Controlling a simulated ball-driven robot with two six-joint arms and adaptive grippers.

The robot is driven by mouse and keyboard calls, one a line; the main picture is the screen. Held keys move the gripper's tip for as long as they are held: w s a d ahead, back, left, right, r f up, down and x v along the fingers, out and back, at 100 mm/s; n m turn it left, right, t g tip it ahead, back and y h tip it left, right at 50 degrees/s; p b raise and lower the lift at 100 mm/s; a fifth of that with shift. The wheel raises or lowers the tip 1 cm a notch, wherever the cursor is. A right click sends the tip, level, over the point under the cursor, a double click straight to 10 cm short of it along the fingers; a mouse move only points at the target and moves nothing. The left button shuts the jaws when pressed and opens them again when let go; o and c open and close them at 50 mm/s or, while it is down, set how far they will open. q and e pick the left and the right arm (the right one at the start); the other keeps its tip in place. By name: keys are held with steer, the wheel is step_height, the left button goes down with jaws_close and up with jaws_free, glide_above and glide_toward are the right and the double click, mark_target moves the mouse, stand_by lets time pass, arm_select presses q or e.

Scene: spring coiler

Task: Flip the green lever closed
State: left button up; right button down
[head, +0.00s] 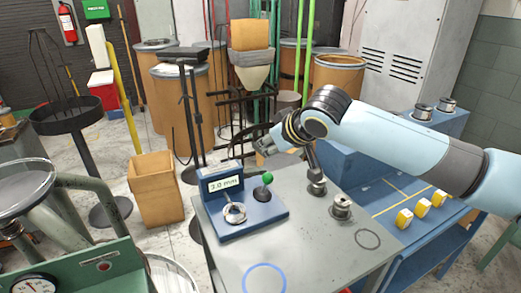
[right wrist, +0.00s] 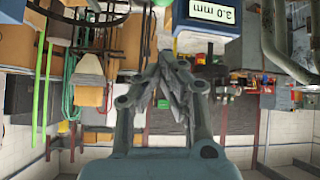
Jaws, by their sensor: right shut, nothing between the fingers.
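The green lever (head: 267,178) stands upright, a round green knob on a short stem, on the right part of a blue gauge block (head: 248,220). The block has a display (head: 223,183) reading 3.0 mm and a metal ring piece (head: 235,213) in front of it. My right gripper (head: 262,146) is above and behind the block, apart from the lever. In the right wrist view its fingers (right wrist: 165,85) are together with nothing between them. The display (right wrist: 216,13) shows upside down at the top of that view; I cannot make out the lever there. My left gripper is not in view.
The grey table (head: 315,237) has a blue circle mark (head: 264,279) and a dark circle mark (head: 367,239). Two metal posts (head: 341,207) stand right of the block. Yellow-and-white blocks (head: 422,208) sit on a blue surface at right. A cardboard bin (head: 156,188) stands left.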

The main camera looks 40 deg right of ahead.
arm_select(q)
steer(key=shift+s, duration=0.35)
arm_select(e)
steer(key=v, duration=0.3)
steer(key=shift+a, duration=0.1)
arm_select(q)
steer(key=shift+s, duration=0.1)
arm_select(e)
steer(key=shift+f, duration=0.1)
